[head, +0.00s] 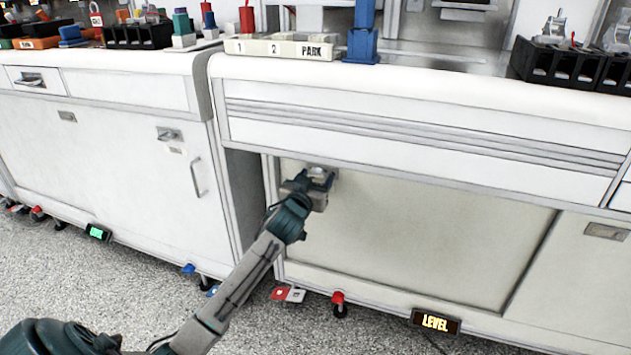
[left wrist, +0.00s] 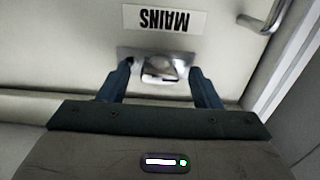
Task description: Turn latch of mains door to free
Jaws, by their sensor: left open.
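The mains door (head: 430,235) is the pale recessed panel under the white counter in the head view. Its silver latch (head: 322,172) is near its upper left corner, partly hidden by my left gripper (head: 312,186). In the left wrist view the latch (left wrist: 163,68) lies between the two dark fingers of my left gripper (left wrist: 158,72), which are apart. A white MAINS label (left wrist: 163,19) shows upside down above the latch. I cannot tell whether the fingers touch the latch. My right gripper is not in view.
A metal handle (left wrist: 268,18) is close to the latch. A left cabinet (head: 110,165) has its own latch and handle. The counter (head: 430,95) overhangs the mains door. The floor in front is mostly clear.

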